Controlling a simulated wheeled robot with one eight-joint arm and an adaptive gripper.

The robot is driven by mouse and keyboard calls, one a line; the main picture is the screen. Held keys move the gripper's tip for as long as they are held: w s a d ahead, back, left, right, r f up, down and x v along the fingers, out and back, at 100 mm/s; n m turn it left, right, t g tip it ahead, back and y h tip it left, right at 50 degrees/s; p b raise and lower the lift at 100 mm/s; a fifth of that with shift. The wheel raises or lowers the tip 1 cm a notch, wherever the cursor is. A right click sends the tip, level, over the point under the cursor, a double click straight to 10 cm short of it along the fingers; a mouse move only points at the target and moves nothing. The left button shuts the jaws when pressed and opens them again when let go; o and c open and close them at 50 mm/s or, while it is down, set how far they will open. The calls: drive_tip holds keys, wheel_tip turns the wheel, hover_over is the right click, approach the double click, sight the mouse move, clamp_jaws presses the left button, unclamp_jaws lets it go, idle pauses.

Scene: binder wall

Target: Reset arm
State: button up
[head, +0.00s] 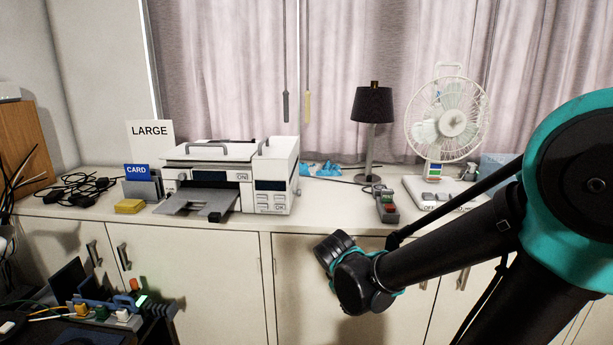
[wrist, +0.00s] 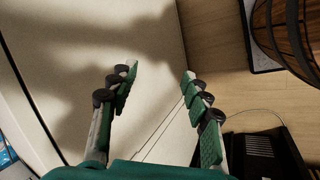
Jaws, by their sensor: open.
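My gripper (wrist: 160,78) shows in the wrist view with its two green-padded fingers spread wide and nothing between them. Beyond the fingers are a pale cabinet surface with shadows on it and a wooden floor. In the head view my arm reaches in from the right, in front of the cabinet doors and below the counter's front edge. The fingers cannot be made out in the head view.
The white counter (head: 330,208) holds a printer (head: 235,165), a black lamp (head: 373,105), a white fan (head: 447,118) and a small button box (head: 387,207). A dark desk with parts stands lower left. In the wrist view, a barrel-like wooden object (wrist: 290,35) and a black box (wrist: 262,155) are at the right.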

drive_tip(key=s+d+f+m+y, duration=0.3)
drive_tip(key=s+d+m, duration=0.3)
drive_tip(key=m, duration=0.5)
drive_tip(key=shift+f, duration=0.25)
idle(1.5)
